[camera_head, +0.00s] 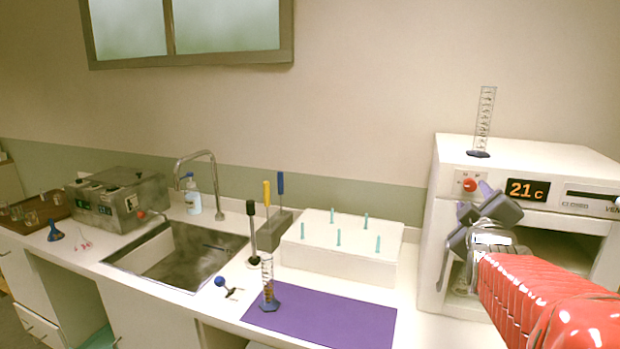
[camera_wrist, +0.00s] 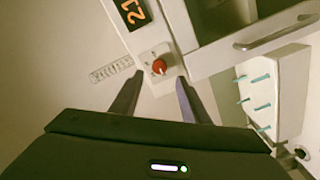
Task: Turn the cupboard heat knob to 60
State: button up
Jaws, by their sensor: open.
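The white heating cupboard (camera_head: 450,155) stands at the right end of the counter. Its red knob (camera_head: 469,185) sits on the upper front panel, left of an orange display (camera_head: 527,190) that reads 21 C. In the wrist view the red knob (camera_wrist: 159,67) lies just beyond and between my two fingertips, with part of the display (camera_wrist: 132,12) above it. My gripper (camera_head: 478,200) is open and empty in front of the panel, apart from the knob as far as the wrist view shows. The knob's pointer marks are too small to read.
A graduated cylinder (camera_head: 483,122) stands on the cupboard top. The cupboard front below the panel looks open. Left of it are a white peg block (camera_head: 340,262), a purple mat (camera_head: 330,320) with another cylinder (camera_head: 268,285), and a sink (camera_head: 150,262).

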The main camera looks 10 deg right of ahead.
aim_at(469, 186)
jog(key=shift+x, duration=3.25)
jog(key=shift+c, duration=0.3)
